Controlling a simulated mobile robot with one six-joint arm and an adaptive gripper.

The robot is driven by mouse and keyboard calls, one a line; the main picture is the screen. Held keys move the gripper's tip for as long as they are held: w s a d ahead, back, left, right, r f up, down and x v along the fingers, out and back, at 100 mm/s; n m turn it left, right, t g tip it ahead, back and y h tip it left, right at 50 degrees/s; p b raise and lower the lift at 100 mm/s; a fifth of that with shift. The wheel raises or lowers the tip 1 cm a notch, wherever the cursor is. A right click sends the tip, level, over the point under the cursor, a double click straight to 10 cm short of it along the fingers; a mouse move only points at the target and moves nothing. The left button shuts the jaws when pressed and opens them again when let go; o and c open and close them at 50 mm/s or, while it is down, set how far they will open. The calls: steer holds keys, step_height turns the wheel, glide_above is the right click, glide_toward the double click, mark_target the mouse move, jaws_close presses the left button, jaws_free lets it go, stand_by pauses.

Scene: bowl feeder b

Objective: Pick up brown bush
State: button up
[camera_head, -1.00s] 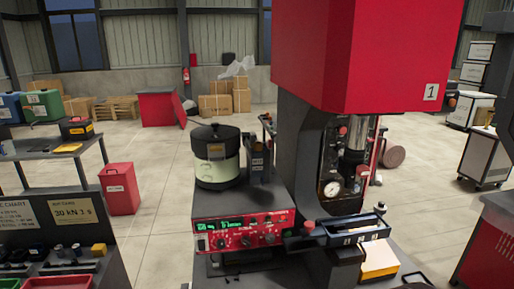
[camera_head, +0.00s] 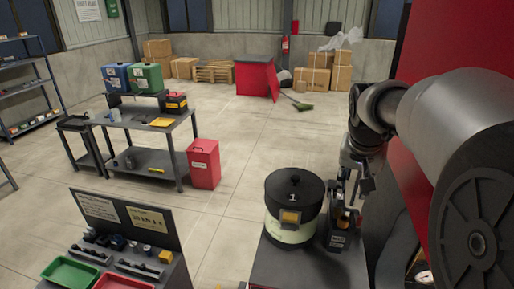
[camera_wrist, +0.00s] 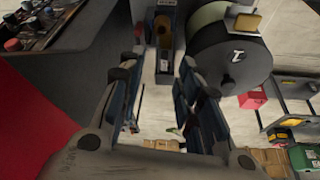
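My gripper (camera_wrist: 160,72) is open in the wrist view, with nothing seen between its two dark fingers. It also shows in the head view (camera_head: 356,183), just above a narrow dark dispenser (camera_head: 338,241). In the wrist view the dispenser (camera_wrist: 163,63) lies just beyond the fingertips. A small brownish-yellow round piece sits in its channel, likely the brown bush (camera_wrist: 164,25). In the head view a yellowish piece (camera_head: 343,221) shows at the dispenser, partly hidden by the gripper. I cannot tell its exact shape.
A black-lidded bowl feeder (camera_head: 295,205) stands close left of the dispenser. A red machine body (camera_head: 412,45) is close on the right. A parts stand with a green tray (camera_head: 70,272) is at the lower left.

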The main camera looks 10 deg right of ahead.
glide_toward(344, 218)
steer(key=x, duration=0.3)
steer(key=shift+w+d, duration=0.1)
steer(key=shift+d, duration=0.2)
steer(key=x, duration=0.4)
steer(key=shift+a+f+p, duration=0.25)
steer(key=shift+f+p, duration=0.1)
steer(key=shift+f, duration=0.1)
steer(key=shift+w+d+f, duration=0.15)
steer(key=shift+f, duration=0.25)
steer(key=shift+c, duration=0.6)
steer(key=c, duration=0.6)
steer(key=shift+r, duration=0.1)
